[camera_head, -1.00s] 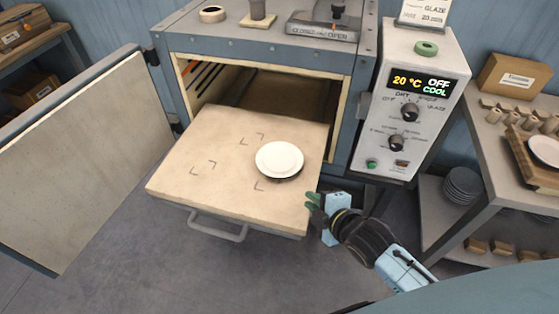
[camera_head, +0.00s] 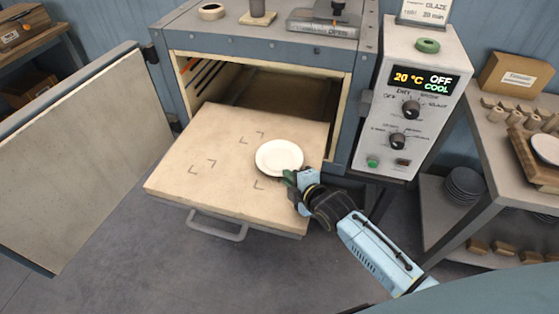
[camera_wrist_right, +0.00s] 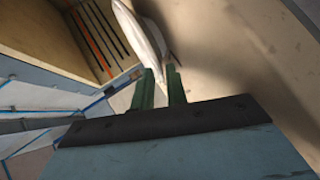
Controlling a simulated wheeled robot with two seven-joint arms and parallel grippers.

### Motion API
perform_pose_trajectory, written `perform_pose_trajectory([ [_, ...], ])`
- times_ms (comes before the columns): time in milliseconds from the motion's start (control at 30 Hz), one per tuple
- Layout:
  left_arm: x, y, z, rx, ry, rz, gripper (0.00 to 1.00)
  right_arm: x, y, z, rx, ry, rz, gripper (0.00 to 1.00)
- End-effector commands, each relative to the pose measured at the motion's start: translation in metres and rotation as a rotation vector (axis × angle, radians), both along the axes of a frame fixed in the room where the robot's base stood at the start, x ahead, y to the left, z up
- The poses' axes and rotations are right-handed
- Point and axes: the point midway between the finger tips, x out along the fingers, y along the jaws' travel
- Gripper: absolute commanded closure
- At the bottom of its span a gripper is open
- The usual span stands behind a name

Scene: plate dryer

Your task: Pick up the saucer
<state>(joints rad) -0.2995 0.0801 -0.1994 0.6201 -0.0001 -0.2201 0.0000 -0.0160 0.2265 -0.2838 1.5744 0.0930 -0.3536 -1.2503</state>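The white saucer (camera_head: 279,157) lies on the right part of the pulled-out shelf, inside corner marks. My right gripper (camera_head: 288,179) is at the saucer's near right edge. In the right wrist view its two green fingers (camera_wrist_right: 160,80) stand a small gap apart, and the saucer (camera_wrist_right: 143,30) shows edge-on just past the tips. The rim reaches the space between the fingertips; I cannot tell whether either finger touches it. My left gripper is not in view.
The pale shelf (camera_head: 205,165) sticks out of the open dryer (camera_head: 265,60), with a handle (camera_head: 217,226) in front. The open door (camera_head: 85,160) stands at left. The control panel (camera_head: 410,110) and a side table (camera_head: 500,160) with plates are at right.

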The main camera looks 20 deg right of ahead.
Motion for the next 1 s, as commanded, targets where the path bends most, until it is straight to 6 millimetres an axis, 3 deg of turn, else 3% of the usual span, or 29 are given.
perform_pose_trajectory([
  [233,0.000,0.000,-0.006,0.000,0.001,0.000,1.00,0.024,0.005,-0.011,0.000,0.000,-0.001,0.86],
  [467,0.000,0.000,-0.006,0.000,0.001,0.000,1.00,0.025,0.005,-0.011,0.000,0.000,0.000,0.86],
  [600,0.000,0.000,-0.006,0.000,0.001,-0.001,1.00,0.025,0.005,-0.011,0.000,0.000,0.000,1.00],
  [1000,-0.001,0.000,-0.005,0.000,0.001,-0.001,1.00,0.025,0.005,-0.008,-0.001,-0.002,0.000,1.00],
])
